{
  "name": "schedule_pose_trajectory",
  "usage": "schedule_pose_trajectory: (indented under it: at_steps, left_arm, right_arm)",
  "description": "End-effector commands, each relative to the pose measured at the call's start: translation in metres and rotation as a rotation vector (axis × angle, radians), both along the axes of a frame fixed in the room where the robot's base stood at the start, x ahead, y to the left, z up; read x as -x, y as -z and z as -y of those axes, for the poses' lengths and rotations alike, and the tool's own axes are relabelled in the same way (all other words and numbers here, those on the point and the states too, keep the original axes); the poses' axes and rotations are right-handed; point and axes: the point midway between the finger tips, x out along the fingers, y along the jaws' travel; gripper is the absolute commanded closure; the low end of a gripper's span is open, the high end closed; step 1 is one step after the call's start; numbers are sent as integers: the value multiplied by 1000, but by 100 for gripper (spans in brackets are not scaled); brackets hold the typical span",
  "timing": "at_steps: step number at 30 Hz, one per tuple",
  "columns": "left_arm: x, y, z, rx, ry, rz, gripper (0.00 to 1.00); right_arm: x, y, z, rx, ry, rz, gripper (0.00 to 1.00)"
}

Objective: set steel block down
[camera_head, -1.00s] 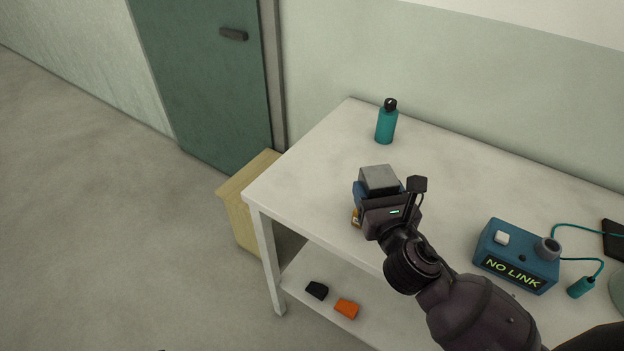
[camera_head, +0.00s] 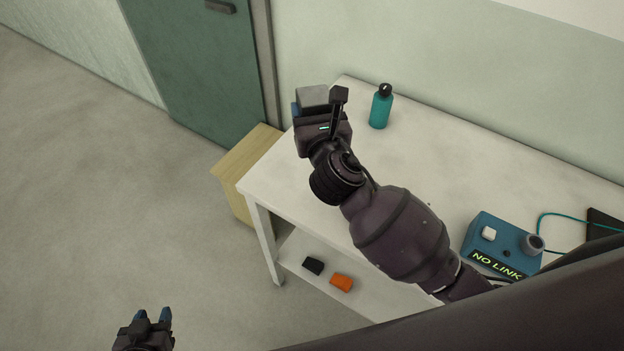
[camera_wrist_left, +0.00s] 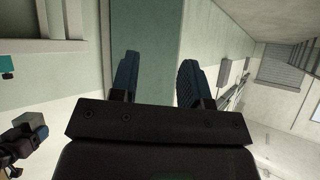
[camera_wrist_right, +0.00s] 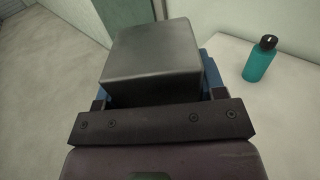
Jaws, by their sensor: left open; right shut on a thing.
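The steel block (camera_head: 313,96) is a grey box held in my right gripper (camera_head: 312,108), in the head view over the table's far left edge. In the right wrist view the block (camera_wrist_right: 152,55) fills the space between the blue fingers and hides most of them. Whether it touches anything below is hidden. My left gripper (camera_head: 153,316) is open and empty at the bottom left, over the floor. Its two spread fingers show in the left wrist view (camera_wrist_left: 157,80).
The white table (camera_head: 410,150) has a teal bottle (camera_head: 381,108) near the block. A blue box reading NO LINK (camera_head: 500,245) stands at the right. A wooden box (camera_head: 245,165) stands by the table's left end. Black (camera_head: 313,265) and orange (camera_head: 342,282) pieces lie on the lower shelf.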

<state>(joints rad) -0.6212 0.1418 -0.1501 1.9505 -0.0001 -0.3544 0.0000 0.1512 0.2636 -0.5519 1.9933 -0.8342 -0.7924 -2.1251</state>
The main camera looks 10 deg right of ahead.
Motion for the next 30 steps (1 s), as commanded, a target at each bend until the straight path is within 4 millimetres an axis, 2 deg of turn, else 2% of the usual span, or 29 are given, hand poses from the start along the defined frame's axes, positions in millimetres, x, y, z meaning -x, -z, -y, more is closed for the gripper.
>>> schedule_pose_trajectory:
  at_steps: [2, 5, 24, 30]
  left_arm:
    - [0, -2, 0, 0, 0, 0, 57]
    - [-1, -2, 0, 0, 0, 2, 57]
    - [-14, 11, 3, 2, 4, 42, 57]
    - [-16, 18, 3, 2, 6, 43, 57]
  right_arm:
    - [-2, -3, -3, 0, -1, 3, 100]
    - [-3, 6, -4, 2, -1, 2, 100]
    - [-3, 123, -4, 2, 0, 1, 100]
    - [-3, 147, -4, 1, -1, 3, 100]
